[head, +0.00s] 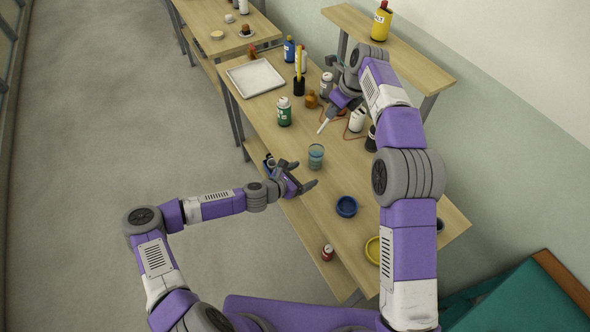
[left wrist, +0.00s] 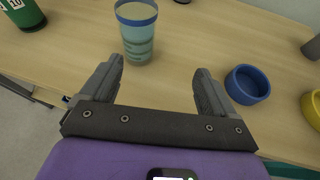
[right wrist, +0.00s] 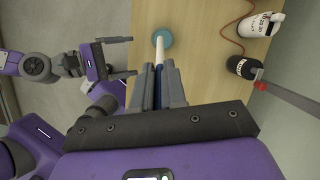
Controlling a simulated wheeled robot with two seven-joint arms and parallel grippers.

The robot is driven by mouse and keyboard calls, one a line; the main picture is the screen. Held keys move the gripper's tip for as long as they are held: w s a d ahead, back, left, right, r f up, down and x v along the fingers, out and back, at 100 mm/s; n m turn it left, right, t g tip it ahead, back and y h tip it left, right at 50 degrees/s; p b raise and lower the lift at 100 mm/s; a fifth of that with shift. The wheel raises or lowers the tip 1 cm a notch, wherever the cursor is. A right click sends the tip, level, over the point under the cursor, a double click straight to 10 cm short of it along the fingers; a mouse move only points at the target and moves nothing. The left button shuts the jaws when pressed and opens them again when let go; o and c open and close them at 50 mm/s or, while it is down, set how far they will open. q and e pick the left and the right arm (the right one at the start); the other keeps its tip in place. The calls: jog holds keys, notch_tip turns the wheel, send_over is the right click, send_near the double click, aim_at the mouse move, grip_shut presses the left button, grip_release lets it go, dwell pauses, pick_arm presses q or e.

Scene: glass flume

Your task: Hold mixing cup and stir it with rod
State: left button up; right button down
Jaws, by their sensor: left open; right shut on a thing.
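The mixing cup (head: 316,157) is a translucent teal cup with a blue rim, upright on the wooden table. In the left wrist view the cup (left wrist: 138,38) stands ahead of the left fingertips, nearer the left finger. My left gripper (head: 303,174) is open and empty at the table's near edge, beside the cup and apart from it. My right gripper (head: 340,103) is shut on the stirring rod (head: 324,126), whose white end points down toward the cup. In the right wrist view the rod (right wrist: 160,52) lines up with the cup (right wrist: 163,37); I cannot tell its height above it.
A blue bowl (head: 346,206) and a yellow dish (head: 373,250) lie to the right of the cup. A green bottle (head: 284,112), an amber bottle (head: 311,100) and white bottles (head: 357,119) stand behind. A metal tray (head: 255,77) lies at the far end. Table around the cup is clear.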

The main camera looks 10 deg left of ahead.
aim_at(311, 161)
pick_arm(q)
jog(key=shift+w+a+n+t+y, duration=0.35)
jog(key=shift+w+a+n, duration=0.5)
jog(key=shift+a, duration=0.3)
jog(key=shift+w, duration=0.3)
jog(key=x, duration=1.1)
jog(key=shift+d+f, duration=0.2)
jog(key=c, duration=1.2)
jog(key=shift+o, duration=0.2)
pick_arm(e)
jog(key=a+f+h, duration=0.3)
jog(key=a+h, duration=0.1)
jog(key=a, duration=0.1)
jog(key=shift+s+a+m+t+h, duration=0.3)
jog(key=shift+a+t, duration=0.1)
